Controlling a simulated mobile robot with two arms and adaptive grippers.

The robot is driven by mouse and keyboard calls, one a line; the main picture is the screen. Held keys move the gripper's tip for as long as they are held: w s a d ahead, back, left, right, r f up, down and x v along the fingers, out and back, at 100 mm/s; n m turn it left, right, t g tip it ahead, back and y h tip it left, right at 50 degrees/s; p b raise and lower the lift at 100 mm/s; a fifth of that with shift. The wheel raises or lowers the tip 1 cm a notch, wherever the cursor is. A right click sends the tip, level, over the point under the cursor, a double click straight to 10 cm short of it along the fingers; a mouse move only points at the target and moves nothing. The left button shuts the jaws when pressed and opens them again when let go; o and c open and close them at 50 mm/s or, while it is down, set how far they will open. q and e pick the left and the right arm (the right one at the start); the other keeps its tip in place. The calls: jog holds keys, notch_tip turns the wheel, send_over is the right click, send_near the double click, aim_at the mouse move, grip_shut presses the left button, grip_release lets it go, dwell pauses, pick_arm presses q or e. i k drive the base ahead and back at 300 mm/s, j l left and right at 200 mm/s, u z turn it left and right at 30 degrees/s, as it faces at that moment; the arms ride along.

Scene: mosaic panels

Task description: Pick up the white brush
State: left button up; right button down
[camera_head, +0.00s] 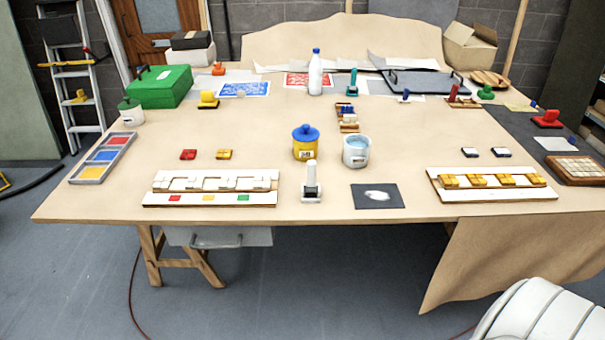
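What looks like the white brush (311,181) stands upright near the front edge of the table (330,213), in the middle. It has a white handle, a dark band and a pale, blocky foot. It stands apart from the white panel on its left and the dark square on its right. Neither of my grippers is in view. A white rounded part at the bottom right looks like a piece of my own arm.
A yellow pot with a blue lid (305,143) and a white pot (356,151) stand just behind the brush. A white mosaic panel (156,199) lies left, a dark square (360,202) right. A white bottle (315,77) stands farther back. Bare tabletop surrounds the brush.

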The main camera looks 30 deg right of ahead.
aim_at(311, 187)
jog(key=z, duration=1.4)
